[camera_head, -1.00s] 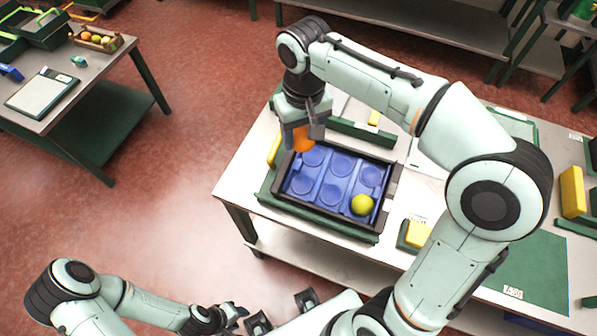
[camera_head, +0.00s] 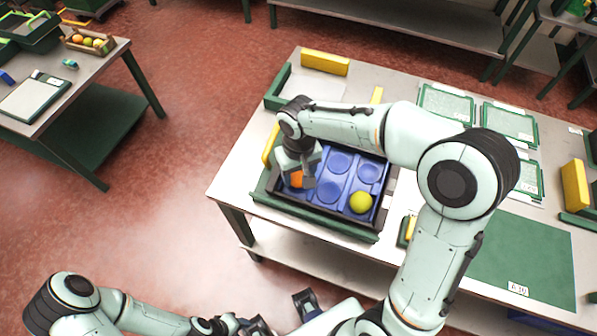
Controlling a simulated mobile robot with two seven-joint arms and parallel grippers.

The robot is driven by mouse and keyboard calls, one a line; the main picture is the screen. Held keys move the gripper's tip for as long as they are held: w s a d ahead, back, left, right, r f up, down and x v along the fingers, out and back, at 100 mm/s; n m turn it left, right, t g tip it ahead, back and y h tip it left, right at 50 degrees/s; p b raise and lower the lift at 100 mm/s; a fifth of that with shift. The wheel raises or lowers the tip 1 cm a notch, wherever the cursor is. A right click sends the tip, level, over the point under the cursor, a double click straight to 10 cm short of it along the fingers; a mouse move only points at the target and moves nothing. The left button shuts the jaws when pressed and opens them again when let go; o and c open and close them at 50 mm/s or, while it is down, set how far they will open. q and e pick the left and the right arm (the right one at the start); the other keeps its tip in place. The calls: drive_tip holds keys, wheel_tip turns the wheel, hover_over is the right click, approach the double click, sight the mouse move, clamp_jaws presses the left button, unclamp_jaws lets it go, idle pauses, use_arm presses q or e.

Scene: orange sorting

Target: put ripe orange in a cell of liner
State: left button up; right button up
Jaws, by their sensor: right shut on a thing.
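The blue liner (camera_head: 330,190) lies in a dark crate (camera_head: 318,213) on the table and has several round cells. A yellow-green fruit (camera_head: 360,202) sits in its front right cell. My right gripper (camera_head: 299,182) points down over the left part of the liner, shut on the orange (camera_head: 295,179). The orange is partly hidden by the fingers, and I cannot tell whether it touches the cell under it. My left gripper (camera_head: 282,318) is low at the bottom edge, away from the table; its jaw state is unclear.
Green-edged trays (camera_head: 447,103) lie at the table's back right. Yellow blocks (camera_head: 325,63) stand around the table. A green mat (camera_head: 520,255) is at right. A second table (camera_head: 80,70) at left holds a small crate of fruit (camera_head: 90,41).

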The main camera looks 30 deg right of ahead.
drive_tip(key=o, duration=1.1)
use_arm(q)
drive_tip(key=shift+w+r+p, duration=0.25)
drive_tip(key=shift+r+p, duration=0.2)
drive_tip(key=shift+r, duration=0.05)
drive_tip(key=shift+w+r+p, duration=0.25)
drive_tip(key=shift+r+p, duration=0.15)
drive_tip(key=shift+r, duration=0.05)
use_arm(e)
wheel_tip(320, 180, up, 12)
